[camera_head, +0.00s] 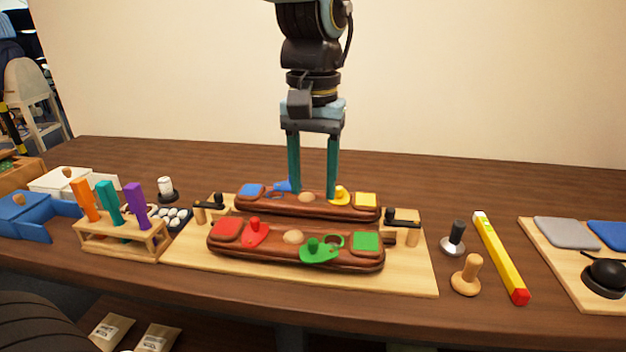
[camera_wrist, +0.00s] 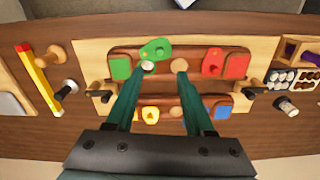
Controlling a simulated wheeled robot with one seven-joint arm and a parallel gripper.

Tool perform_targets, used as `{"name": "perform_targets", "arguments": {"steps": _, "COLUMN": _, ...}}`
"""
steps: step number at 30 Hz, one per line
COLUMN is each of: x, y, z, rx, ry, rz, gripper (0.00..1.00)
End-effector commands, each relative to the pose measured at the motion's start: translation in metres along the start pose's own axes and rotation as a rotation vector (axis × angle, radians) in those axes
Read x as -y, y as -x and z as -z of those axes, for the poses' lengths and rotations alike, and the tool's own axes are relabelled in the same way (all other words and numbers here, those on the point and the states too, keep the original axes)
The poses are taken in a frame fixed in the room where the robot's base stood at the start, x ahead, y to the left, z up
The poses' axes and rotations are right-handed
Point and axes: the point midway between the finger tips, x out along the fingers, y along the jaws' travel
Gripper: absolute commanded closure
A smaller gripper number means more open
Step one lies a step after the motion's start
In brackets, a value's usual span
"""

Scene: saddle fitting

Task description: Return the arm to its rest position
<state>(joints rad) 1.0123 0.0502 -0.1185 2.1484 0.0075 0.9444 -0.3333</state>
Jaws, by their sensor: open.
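My gripper (camera_head: 313,194) is open and empty, pointing down with its two teal fingers apart over the rear wooden saddle piece (camera_head: 322,209). The fingertips look close to that piece; I cannot tell if they touch it. The front wooden piece (camera_head: 293,256) carries a red pad, a red part (camera_head: 255,231), a green part (camera_head: 318,250) and a green pad. The rear piece carries blue and yellow pads, a blue part and a yellow part (camera_head: 341,195). In the wrist view my gripper (camera_wrist: 163,75) shows open, its fingers reaching across the pieces.
Both pieces sit on a pale board (camera_head: 411,280) with black clamps. At left stand a tool rack (camera_head: 124,238) and a blue box (camera_head: 27,219). At right are a wooden-handled tool (camera_head: 467,275), a yellow level (camera_head: 500,257) and a board with pads. Air above the table is free.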

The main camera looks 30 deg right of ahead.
Motion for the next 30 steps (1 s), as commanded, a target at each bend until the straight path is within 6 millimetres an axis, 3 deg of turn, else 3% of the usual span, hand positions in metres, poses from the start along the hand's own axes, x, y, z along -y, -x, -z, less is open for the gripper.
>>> {"name": "perform_targets", "arguments": {"steps": 17, "x": 0.007, "y": -0.002, "z": 0.001, "rx": -0.001, "ry": 0.013, "rz": 0.0, "gripper": 0.47}}
{"name": "perform_targets", "arguments": {"steps": 20, "x": 0.032, "y": -0.009, "z": 0.004, "rx": -0.008, "ry": 0.063, "rz": -0.002, "gripper": 0.47}}
{"name": "perform_targets", "arguments": {"steps": 22, "x": 0.062, "y": -0.018, "z": 0.006, "rx": -0.017, "ry": 0.122, "rz": -0.004, "gripper": 0.47}}
{"name": "perform_targets", "arguments": {"steps": 26, "x": 0.133, "y": -0.04, "z": -0.002, "rx": -0.043, "ry": 0.259, "rz": -0.005, "gripper": 0.47}}
{"name": "perform_targets", "arguments": {"steps": 30, "x": 0.204, "y": -0.062, "z": -0.028, "rx": -0.073, "ry": 0.408, "rz": 0.002, "gripper": 0.47}}
